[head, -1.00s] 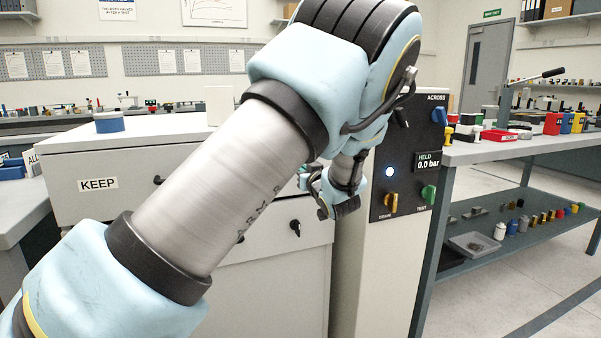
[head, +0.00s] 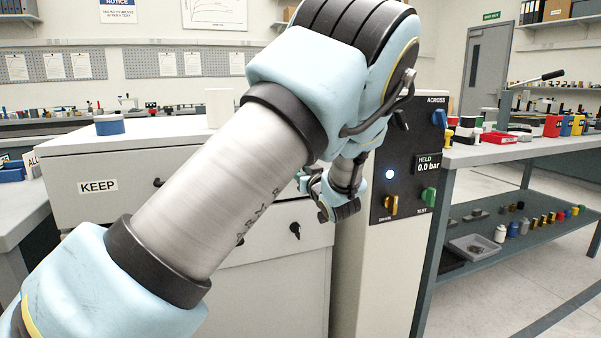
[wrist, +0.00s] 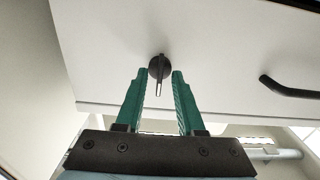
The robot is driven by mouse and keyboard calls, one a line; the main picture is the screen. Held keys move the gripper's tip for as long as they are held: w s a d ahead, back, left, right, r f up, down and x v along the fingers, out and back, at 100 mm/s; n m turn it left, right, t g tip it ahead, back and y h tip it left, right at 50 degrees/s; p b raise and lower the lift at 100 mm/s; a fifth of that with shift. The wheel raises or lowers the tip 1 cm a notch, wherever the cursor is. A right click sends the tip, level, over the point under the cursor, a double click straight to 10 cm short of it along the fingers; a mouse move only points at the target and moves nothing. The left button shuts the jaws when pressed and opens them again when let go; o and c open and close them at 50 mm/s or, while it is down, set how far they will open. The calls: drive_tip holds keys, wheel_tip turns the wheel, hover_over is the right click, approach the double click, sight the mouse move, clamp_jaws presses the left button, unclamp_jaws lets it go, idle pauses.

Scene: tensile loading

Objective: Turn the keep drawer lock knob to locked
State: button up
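The keep drawer (head: 75,208) is the upper pale drawer with the KEEP label, and it looks closed. Its lock knob is hidden behind my arm in the head view. In the wrist view a round black knob (wrist: 159,65) with a light-marked pointer is on the pale drawer front. The pointer points down in that picture. My gripper (wrist: 159,75) is open, its green fingers either side of the pointer with gaps on both sides. In the head view my gripper (head: 303,183) is mostly hidden by its own wrist, close to the drawer front's right end.
A black drawer handle (wrist: 290,88) lies right of the knob in the wrist view. A lower drawer has its own black knob (head: 295,230). A dark control panel (head: 405,165) stands just right of my wrist.

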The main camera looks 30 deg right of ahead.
drive_tip(key=s+a, duration=0.1)
drive_tip(key=s, duration=0.9)
drive_tip(key=shift+s+a, duration=0.15)
drive_tip(key=shift+s, duration=0.2)
drive_tip(key=shift+w, duration=0.1)
drive_tip(key=w+a+f+g, duration=0.4)
drive_tip(key=a, duration=0.4)
drive_tip(key=w+a+f+g, duration=0.3)
drive_tip(key=w+a+f, duration=0.15)
drive_tip(key=a, duration=0.45)
drive_tip(key=s+a+f+g, duration=0.1)
drive_tip(key=s+a+g, duration=0.2)
drive_tip(key=a, duration=0.4)
drive_tip(key=s+a+f+g, duration=0.1)
drive_tip(key=s+a+g, duration=0.15)
drive_tip(key=a, duration=0.45)
drive_tip(key=s+a+g+y, duration=0.2)
drive_tip(key=s+a+g, duration=0.2)
drive_tip(key=s+a, duration=0.8)
wheel_tip(320, 180, up, 15)
drive_tip(key=w+p, duration=0.1)
drive_tip(key=p, duration=1.4)
drive_tip(key=shift+a+r, duration=0.2)
drive_tip(key=shift+a, duration=0.05)
